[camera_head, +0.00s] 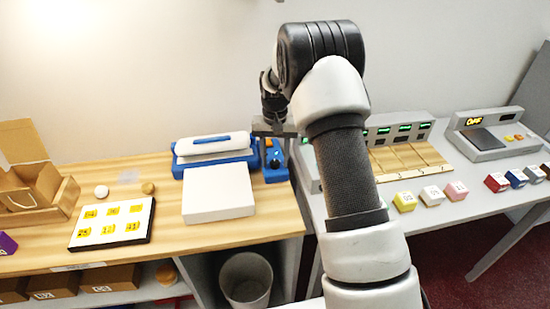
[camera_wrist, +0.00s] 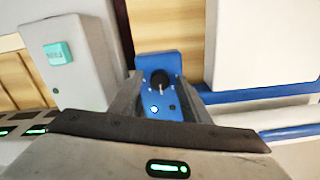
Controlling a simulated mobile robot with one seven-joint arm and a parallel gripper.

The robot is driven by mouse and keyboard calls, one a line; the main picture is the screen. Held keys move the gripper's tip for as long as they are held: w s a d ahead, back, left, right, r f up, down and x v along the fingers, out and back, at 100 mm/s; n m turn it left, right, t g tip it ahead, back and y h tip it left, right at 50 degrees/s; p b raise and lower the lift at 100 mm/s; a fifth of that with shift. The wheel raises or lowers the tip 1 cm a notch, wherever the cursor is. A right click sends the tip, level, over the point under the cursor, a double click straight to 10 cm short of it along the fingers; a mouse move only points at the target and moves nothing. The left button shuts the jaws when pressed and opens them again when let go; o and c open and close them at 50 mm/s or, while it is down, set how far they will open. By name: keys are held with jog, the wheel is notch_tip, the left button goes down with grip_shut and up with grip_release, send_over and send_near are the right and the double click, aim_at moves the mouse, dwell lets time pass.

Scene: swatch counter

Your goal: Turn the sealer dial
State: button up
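The sealer (camera_head: 213,148) is a blue and white machine at the back of the wooden counter. Its blue control box (camera_head: 270,178) stands at its right end and also shows in the wrist view (camera_wrist: 175,62). The round black dial (camera_wrist: 160,79) is on the box's face, with a small lit button (camera_wrist: 155,109) near it. My gripper (camera_wrist: 158,84) points at the box with its two fingers apart, one on each side of the dial in the picture. I cannot tell whether they touch it. In the head view my gripper (camera_head: 272,130) is over the box, partly hidden by my arm.
A white block (camera_head: 218,195) lies in front of the sealer. A grey unit with a teal button (camera_wrist: 58,53) stands close beside the control box. A swatch board (camera_head: 112,223) lies to the left, and a bin (camera_head: 246,279) stands below. Several coloured cubes line the right table.

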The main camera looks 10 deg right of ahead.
aim_at(275, 162)
notch_tip(275, 162, up, 12)
jog(key=shift+p, duration=0.3)
jog(key=shift+r, duration=0.1)
dwell(0.3)
